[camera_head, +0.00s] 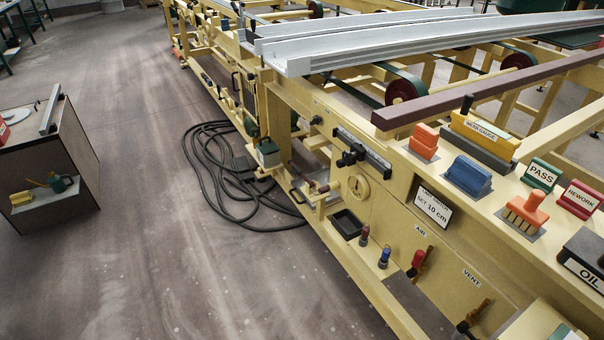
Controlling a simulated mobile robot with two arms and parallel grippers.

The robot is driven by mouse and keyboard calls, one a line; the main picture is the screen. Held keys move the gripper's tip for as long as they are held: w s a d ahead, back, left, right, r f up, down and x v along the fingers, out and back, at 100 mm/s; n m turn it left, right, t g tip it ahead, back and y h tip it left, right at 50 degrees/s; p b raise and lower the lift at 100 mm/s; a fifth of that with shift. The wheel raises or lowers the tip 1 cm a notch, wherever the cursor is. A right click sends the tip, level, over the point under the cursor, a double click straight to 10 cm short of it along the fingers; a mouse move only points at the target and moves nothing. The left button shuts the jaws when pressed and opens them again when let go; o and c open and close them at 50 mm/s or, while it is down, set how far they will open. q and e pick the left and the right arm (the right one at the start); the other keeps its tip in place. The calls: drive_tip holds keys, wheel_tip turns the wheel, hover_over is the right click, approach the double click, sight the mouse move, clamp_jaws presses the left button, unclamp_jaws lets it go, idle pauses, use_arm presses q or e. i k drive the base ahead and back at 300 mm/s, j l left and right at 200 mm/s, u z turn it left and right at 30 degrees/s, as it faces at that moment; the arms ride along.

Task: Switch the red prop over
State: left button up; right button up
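No single thing is marked as the red prop. A red-topped knob or lever (418,260) stands on the cream front face of the machine, below the AIR label, with a brown handle beside it. A red block lettered REWORK (580,199) stands on the machine's top at the right, next to a green block lettered PASS (541,175). Neither of my grippers shows in the head view, and nothing is seen holding these things.
An orange block (424,140), a blue block (468,176), an orange brush (526,211) and an OIL box (583,268) crowd the top. A brown bar (480,90) crosses above. Black hose (235,175) lies coiled on the floor. Open floor lies left, beside a cabinet (50,160).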

sight(296, 167)
drive_tip(key=i+j+z, duration=0.2)
drive_tip(key=z, duration=0.25)
drive_tip(key=i+j+z, duration=0.15)
drive_tip(key=z, duration=0.25)
drive_tip(key=i+j+z, duration=0.1)
drive_tip(key=j+z, duration=0.35)
drive_tip(key=i+j+z, duration=0.25)
drive_tip(key=j, duration=0.55)
drive_tip(key=j+z, duration=0.2)
drive_tip(key=j, duration=0.65)
drive_tip(key=i+j+z, duration=0.1)
drive_tip(key=j+z, duration=0.15)
drive_tip(key=j, duration=0.6)
